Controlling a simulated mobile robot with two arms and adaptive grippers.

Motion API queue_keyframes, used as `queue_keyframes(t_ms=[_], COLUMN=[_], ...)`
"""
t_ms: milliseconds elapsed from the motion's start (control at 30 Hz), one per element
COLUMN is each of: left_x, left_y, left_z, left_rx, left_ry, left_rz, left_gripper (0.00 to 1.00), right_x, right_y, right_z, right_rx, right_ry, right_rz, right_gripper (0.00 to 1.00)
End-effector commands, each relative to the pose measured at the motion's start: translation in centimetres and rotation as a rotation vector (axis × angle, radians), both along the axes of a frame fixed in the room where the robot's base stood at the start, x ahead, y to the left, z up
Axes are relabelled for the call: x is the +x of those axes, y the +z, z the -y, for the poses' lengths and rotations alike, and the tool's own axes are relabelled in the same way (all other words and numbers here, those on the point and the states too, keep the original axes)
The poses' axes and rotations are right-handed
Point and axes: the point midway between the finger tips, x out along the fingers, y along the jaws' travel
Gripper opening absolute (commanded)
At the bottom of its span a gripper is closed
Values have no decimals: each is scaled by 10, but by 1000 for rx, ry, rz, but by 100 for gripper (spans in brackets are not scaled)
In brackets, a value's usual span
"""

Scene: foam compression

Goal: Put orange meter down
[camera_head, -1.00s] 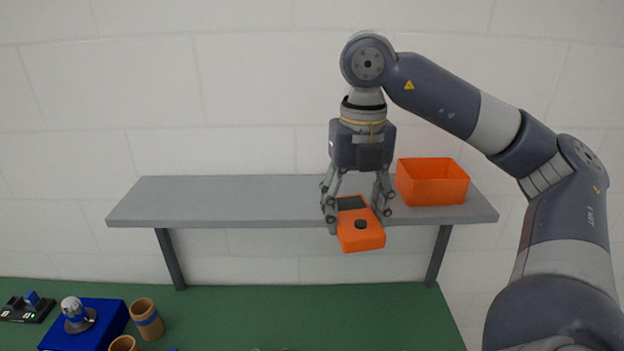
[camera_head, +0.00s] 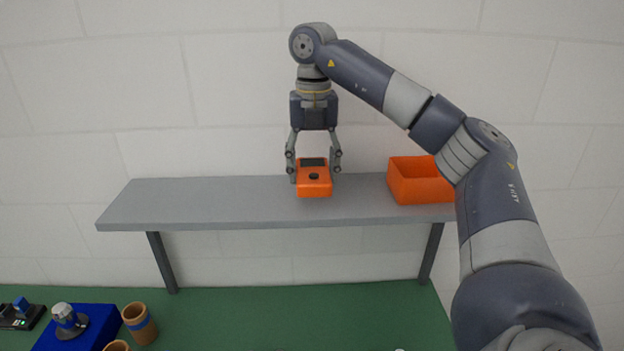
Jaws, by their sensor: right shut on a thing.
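The orange meter (camera_head: 314,184) has a dark screen and a black dial. It is between the fingers of my right gripper (camera_head: 314,172), which is shut on it from above. The meter shows in front of the grey shelf (camera_head: 220,202), left of the orange bin. I cannot tell whether its underside touches the shelf or hangs just above it. My left gripper is not in view.
An open orange bin (camera_head: 418,186) stands at the shelf's right end, partly behind my right arm. The shelf's left half is bare. Below, the green table (camera_head: 300,318) holds a blue block (camera_head: 92,328), brown cups (camera_head: 139,324) and a black device (camera_head: 20,315) at the left.

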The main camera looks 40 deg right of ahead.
Motion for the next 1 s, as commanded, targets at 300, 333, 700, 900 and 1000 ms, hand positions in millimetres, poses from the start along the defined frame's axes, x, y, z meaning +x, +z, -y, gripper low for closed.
queue_keyframes(t_ms=[300,333,700,900,1000], left_x=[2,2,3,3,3], left_y=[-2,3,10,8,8], left_z=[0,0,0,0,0], left_rx=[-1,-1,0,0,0], left_ry=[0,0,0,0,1], left_rz=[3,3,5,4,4], left_gripper=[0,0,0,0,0], right_x=[6,6,6,6,6], right_y=[-21,-22,-36,-39,-39], right_z=[3,4,3,3,3], right_rx=[1,0,1,1,1], right_ry=[-1,-2,-1,-1,-2], right_rz=[-4,-4,-1,-1,-1], right_gripper=[27,27,27,68,76])
